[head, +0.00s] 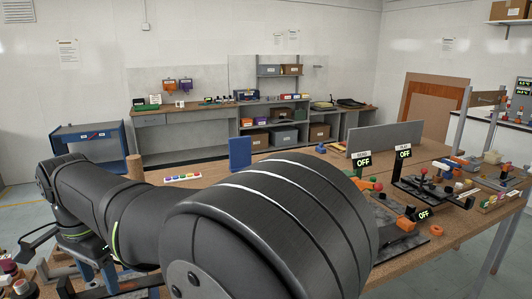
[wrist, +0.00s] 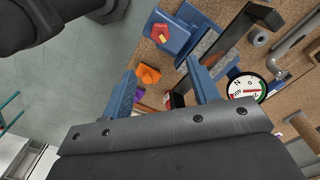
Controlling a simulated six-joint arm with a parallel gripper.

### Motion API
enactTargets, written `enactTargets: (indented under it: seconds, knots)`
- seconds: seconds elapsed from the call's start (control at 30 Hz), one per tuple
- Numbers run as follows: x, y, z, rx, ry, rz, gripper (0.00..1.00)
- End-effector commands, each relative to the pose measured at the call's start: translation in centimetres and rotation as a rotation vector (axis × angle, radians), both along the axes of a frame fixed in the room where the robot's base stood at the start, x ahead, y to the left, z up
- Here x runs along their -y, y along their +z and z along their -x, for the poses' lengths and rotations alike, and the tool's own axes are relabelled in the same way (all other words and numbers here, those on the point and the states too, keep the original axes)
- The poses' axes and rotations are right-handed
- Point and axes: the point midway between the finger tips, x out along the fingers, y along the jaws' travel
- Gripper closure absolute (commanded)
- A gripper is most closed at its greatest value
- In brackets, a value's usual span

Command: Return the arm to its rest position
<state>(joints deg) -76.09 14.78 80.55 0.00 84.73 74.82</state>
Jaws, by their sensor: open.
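My gripper (wrist: 161,70) shows in the wrist view, with two blue fingers set apart and nothing visible held between them. Beyond the fingers is a brown work surface with an orange block (wrist: 149,74), a purple piece (wrist: 138,96) and a round dial (wrist: 245,86). The distance from the fingers to these things is hard to tell. In the head view my dark arm runs from the left side to a large rounded link in the front centre. It hides much of the bench. I cannot make out my gripper there.
A blue box with a red knob (wrist: 163,33) stands near the fingers in the wrist view. In the head view a blue upright panel (head: 240,153) stands behind my arm, and black fixtures with "OFF" displays (head: 364,160) stand at right. Grey floor (wrist: 75,85) lies left of the surface.

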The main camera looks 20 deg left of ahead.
Motion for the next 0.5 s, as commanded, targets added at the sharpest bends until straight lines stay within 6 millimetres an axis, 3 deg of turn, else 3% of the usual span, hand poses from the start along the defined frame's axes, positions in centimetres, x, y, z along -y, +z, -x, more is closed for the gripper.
enactTargets:
  seconds: [0.5]
  knots:
    - [0.1,-10.6,0.0,-0.001,0.000,0.003,0.45]
